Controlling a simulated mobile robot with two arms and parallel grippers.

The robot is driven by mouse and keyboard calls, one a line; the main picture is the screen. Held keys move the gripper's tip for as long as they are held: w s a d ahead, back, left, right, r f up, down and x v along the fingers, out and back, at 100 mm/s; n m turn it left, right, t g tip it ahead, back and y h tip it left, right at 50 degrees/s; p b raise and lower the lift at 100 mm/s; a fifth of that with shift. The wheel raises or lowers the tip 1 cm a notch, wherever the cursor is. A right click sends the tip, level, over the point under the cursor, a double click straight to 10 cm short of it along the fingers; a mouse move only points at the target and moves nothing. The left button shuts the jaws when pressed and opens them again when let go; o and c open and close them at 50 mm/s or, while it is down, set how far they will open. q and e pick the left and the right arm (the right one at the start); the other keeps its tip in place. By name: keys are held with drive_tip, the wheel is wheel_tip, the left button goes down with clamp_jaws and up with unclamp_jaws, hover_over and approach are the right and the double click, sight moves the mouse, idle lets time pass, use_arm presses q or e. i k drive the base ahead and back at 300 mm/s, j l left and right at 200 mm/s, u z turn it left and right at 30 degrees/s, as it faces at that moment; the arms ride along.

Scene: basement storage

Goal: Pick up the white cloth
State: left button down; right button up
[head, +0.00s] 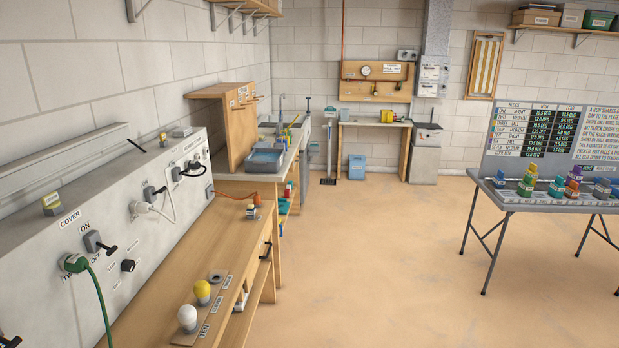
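I cannot clearly make out a white cloth in the head view. A small pale item (240,303) shows at the shelf under the near wooden bench, too small and partly hidden to tell what it is. Neither of my grippers can be made out. A dark shape (9,342) is cut off at the bottom left corner, and I cannot tell what it is.
The wooden bench (172,283) with white and yellow bulbs runs along the left, below a switch panel (130,215) with a green cable. A sink bench with a blue basin (264,161) stands beyond. A folding table (545,203) is at right. The middle floor is clear.

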sight(182, 132)
drive_tip(key=i+u, duration=0.15)
drive_tip(key=i, duration=0.45)
drive_tip(key=i+l+u, duration=0.15)
drive_tip(key=i, duration=0.4)
drive_tip(key=i+l+u, duration=0.15)
drive_tip(key=i, duration=0.4)
drive_tip(key=l, duration=0.1)
